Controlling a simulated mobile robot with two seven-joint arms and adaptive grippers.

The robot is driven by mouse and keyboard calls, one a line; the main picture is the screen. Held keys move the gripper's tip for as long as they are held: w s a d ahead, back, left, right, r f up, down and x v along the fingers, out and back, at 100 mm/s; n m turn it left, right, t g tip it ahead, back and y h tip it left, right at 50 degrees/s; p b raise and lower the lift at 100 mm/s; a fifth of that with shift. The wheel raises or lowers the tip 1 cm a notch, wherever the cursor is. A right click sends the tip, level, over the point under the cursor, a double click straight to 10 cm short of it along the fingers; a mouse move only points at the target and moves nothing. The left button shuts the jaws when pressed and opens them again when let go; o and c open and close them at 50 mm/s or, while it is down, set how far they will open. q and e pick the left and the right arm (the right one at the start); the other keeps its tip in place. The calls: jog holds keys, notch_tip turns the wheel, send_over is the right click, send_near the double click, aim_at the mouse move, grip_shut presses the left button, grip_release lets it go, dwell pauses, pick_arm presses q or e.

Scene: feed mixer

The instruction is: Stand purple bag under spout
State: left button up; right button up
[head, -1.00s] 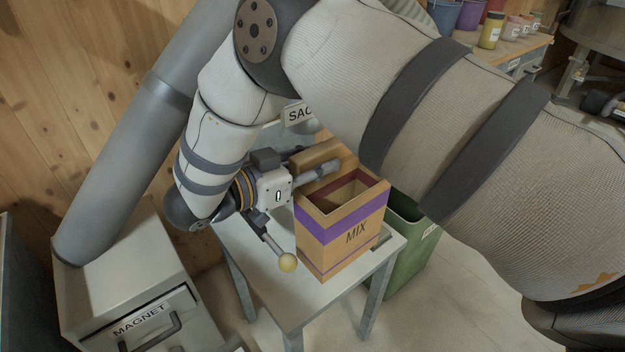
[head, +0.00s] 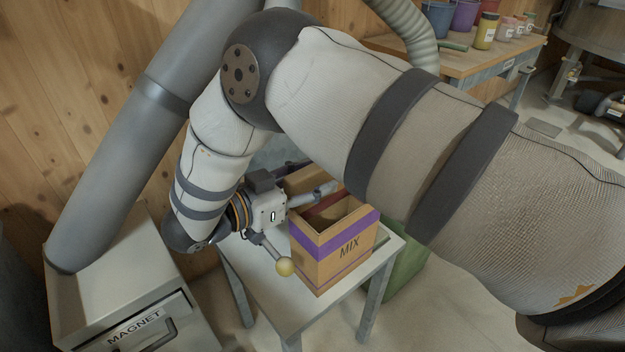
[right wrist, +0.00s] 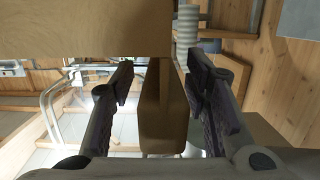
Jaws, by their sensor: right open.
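The purple bag (head: 337,262), tan with purple bands and the word MIX, stands upright and open-topped on a small pale table (head: 272,300) in the head view. My right gripper (head: 312,178) is at the bag's upper back-left edge, its fingers apart. In the right wrist view, my right gripper (right wrist: 160,75) is open with a narrow brown panel (right wrist: 163,110) between its fingers; I see no clear grip on it. A wide tan surface fills that view's upper left. I cannot make out the spout. My left gripper is not in view.
A thick grey pipe (head: 130,150) runs down to the MAGNET cabinet (head: 110,265) on the left. A green bin (head: 408,265) stands behind the table. A yellow ball on a rod (head: 285,267) is close left of the bag. A workbench (head: 470,58) with buckets and jars is at the back.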

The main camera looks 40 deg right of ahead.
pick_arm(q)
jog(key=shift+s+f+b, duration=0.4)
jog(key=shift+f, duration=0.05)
pick_arm(e)
jog(key=s+a+r, duration=0.1)
jog(key=a+r, duration=0.1)
jog(key=a, duration=0.9)
jog(key=shift+a, duration=0.4)
jog(key=shift+f, duration=0.15)
